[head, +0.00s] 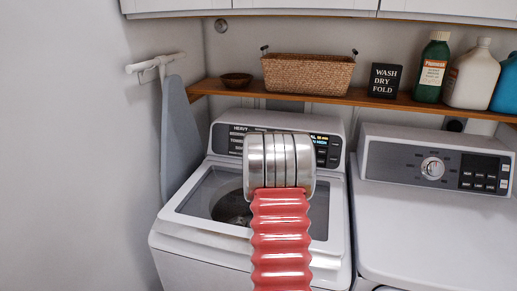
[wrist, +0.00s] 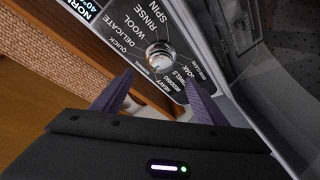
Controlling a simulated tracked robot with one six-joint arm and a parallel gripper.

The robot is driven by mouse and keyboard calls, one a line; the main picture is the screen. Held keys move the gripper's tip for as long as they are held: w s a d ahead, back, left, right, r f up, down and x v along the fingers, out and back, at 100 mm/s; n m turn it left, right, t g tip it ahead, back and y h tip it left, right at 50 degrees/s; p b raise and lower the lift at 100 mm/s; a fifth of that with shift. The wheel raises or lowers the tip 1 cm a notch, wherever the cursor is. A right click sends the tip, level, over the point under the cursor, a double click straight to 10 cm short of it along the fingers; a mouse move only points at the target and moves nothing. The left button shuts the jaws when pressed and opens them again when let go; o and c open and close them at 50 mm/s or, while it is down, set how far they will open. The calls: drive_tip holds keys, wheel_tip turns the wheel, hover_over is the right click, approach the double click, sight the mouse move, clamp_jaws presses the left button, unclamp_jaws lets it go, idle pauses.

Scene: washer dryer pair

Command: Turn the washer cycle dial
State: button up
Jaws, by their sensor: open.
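The washer (head: 185,243) stands at the left in the head view, with a see-through lid and a dark control panel (head: 226,138). My silver and red arm hides the middle of that panel, including the dial and my gripper. In the wrist view the round silver cycle dial (wrist: 160,55) sits on the panel, ringed by cycle names such as Wool, Rinse, Spin and Heavy. My gripper (wrist: 158,77) is open. Its two purple fingers point at the panel, one on each side of the dial's lower edge in the picture. Whether they touch it I cannot tell.
A dryer (head: 430,238) with its own knob (head: 432,168) stands at the right. A wooden shelf (head: 385,99) above holds a wicker basket (head: 308,74), a bowl (head: 236,80), a sign (head: 385,80) and bottles (head: 432,68). An ironing board (head: 180,135) hangs at the left wall.

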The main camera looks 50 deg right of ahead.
drive_tip(key=shift+x, duration=5.55)
drive_tip(key=shift+a, duration=0.1)
drive_tip(key=c, duration=1)
drive_tip(key=shift+a, duration=0.15)
drive_tip(key=shift+c, duration=0.2)
